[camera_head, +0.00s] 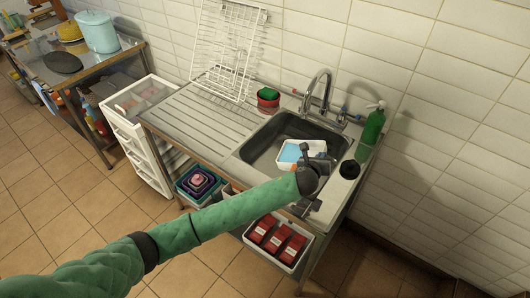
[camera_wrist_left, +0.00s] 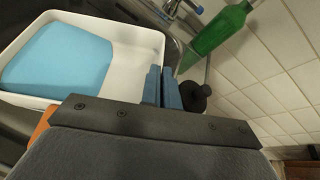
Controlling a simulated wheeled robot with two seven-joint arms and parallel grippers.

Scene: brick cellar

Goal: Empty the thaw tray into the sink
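The thaw tray (camera_head: 316,145) is a white, shallow tray over the right part of the sink basin (camera_head: 262,150). A flat pale-blue patch (camera_head: 289,153) lies towards its left side; I cannot tell whether it is liquid or solid. In the left wrist view the tray (camera_wrist_left: 135,58) fills the upper left, with the blue content (camera_wrist_left: 58,58) inside. My left gripper (camera_head: 325,158) is at the tray's right side. Its blue fingers (camera_wrist_left: 162,88) are close together, one on each side of the tray's wall. My right gripper is not in view.
A faucet (camera_head: 322,88) stands behind the basin. A green bottle (camera_head: 373,125) and a black round object (camera_head: 349,169) stand to the right. A ribbed drainboard (camera_head: 205,118) with a white rack (camera_head: 228,50) is at left. A red pot (camera_head: 268,101) stands behind the basin.

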